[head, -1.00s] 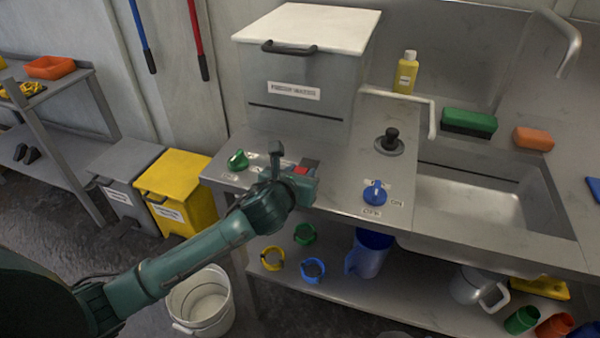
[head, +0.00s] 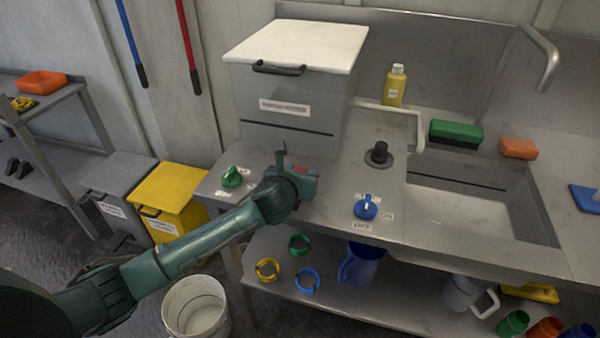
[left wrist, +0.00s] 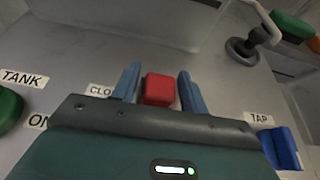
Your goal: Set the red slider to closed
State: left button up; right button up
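The red slider (left wrist: 159,89) is a small red block on the grey steel counter. In the head view a small red part of it (head: 300,168) shows beside the gripper. My left gripper (left wrist: 160,84) has its two blue fingers on either side of the slider, with a narrow gap at each side, so it is open around it. The same gripper (head: 297,180) hides most of the slider's mounting in the head view. A partly covered label starting "CLO" (left wrist: 100,90) lies left of the slider in the left wrist view. My right gripper is not seen.
A green knob (head: 232,177) stands left of the gripper and a blue knob (head: 366,207) to its right. A black joystick-like handle (head: 378,153) is behind right. A grey box with a white lid (head: 295,45) stands behind. The sink (head: 470,210) is at right.

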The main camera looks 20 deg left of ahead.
pick_arm(q)
jog(key=shift+o, duration=0.8)
jog(key=shift+s, duration=0.1)
jog(key=v, duration=1.3)
jog(key=shift+p, duration=0.4)
jog(key=s+d+f+n, duration=0.1)
jog(key=f+n, duration=0.1)
jog(key=s+d+f+n+g+h, duration=0.1)
jog(key=s+n, duration=0.1)
jog(key=n, duration=0.1)
jog(key=s+d+f+n+h, duration=0.1)
jog(key=f+n, duration=0.1)
jog(key=shift+s+d+f+g, duration=0.15)
jog(key=shift+d+f+g, duration=0.15)
jog(key=shift+f, duration=0.05)
jog(key=s+a+f+n, duration=0.1)
jog(key=s+f+n, duration=0.4)
jog(key=n, duration=0.8)
jog(key=s+f+n+g+h+p, duration=0.1)
jog(key=s+f+n, duration=0.5)
jog(key=s+n, duration=0.4)
jog(key=n, duration=0.3)
jog(key=shift+a, duration=0.35)
